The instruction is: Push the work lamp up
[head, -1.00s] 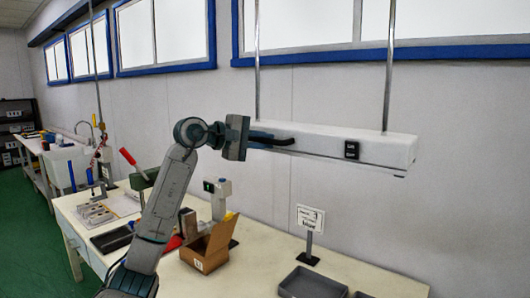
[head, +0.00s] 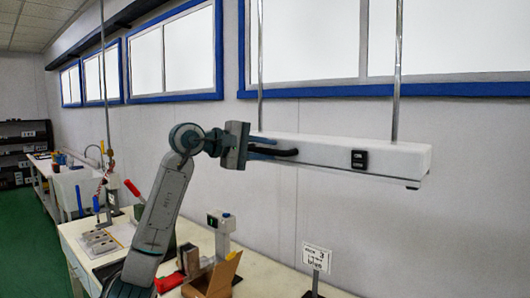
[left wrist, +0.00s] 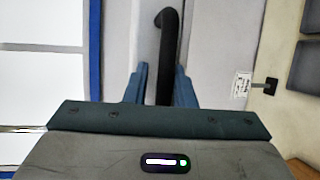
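The work lamp (head: 330,153) is a long white bar hung on two thin vertical rods, with a dark switch on its front. A dark curved handle sticks out at its left end; the handle (left wrist: 168,50) also shows in the left wrist view. My left gripper (head: 264,149) is at that left end. In the left wrist view its two blue fingers (left wrist: 160,88) are close together on either side of the handle, shut on it, though a thin gap seems to show on one side. My right gripper is in neither view.
Below, the workbench (head: 255,275) carries a cardboard box (head: 215,280), a small white device (head: 222,222) and a sign on a stand (head: 316,258). Blue-framed windows (head: 320,92) line the wall behind the lamp. The space directly under the lamp is clear.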

